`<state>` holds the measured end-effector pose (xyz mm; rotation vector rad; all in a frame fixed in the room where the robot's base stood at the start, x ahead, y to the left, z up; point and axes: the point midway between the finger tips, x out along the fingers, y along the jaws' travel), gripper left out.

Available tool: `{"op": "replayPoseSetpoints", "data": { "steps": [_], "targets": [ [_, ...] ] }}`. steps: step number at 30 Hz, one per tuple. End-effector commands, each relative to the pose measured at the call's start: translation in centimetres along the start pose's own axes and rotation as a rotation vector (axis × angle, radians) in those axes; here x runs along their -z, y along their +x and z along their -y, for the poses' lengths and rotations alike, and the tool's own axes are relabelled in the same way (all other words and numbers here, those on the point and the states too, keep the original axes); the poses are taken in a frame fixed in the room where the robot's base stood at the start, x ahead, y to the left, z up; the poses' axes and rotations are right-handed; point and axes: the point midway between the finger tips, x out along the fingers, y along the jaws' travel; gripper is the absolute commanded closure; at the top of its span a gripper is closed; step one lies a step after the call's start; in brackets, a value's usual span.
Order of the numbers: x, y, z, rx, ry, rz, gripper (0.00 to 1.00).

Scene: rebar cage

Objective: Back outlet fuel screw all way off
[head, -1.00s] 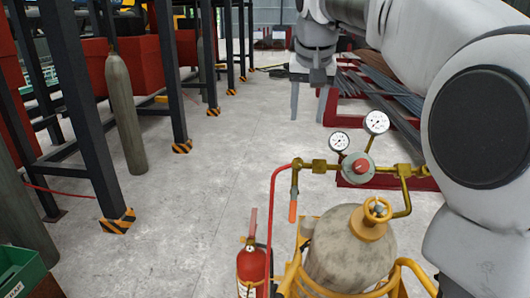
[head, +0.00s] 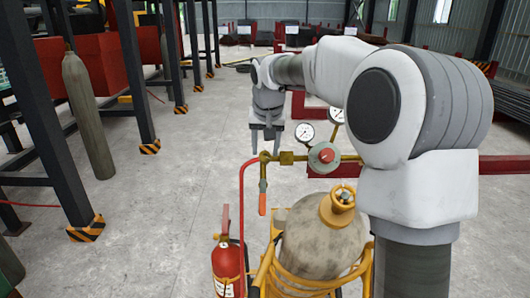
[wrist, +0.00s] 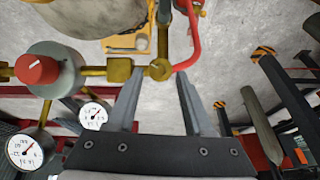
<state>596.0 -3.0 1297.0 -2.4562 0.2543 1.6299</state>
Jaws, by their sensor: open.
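The regulator is a round grey body (head: 324,158) with a red screw knob (head: 326,155) on its face, on a brass pipe above the gas cylinder (head: 318,245). In the wrist view the red knob (wrist: 36,68) is at the left. My gripper (head: 265,148) is open and empty, pointing down near the brass elbow (head: 265,157) left of the regulator. In the wrist view my gripper's fingers (wrist: 160,80) reach towards that brass elbow (wrist: 159,69), apart from the knob. My arm partly covers the right gauge and pipe in the head view.
Gauges (head: 304,132) stand above the regulator; a red hose (head: 242,195) and orange-red lever (head: 262,204) hang left of it. A fire extinguisher (head: 228,265) stands beside the cylinder's yellow cart (head: 275,285).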

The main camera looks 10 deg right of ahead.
Motion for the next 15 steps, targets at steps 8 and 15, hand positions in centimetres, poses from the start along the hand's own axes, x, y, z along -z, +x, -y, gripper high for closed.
{"op": "replayPoseSetpoints", "data": {
  "steps": [8, 15],
  "targets": [
    [0.0, 2.1, 0.0, 0.001, 0.000, -0.001, 0.48],
    [0.0, 2.2, 0.0, 0.000, 0.000, -0.001, 0.48]
  ]
}}
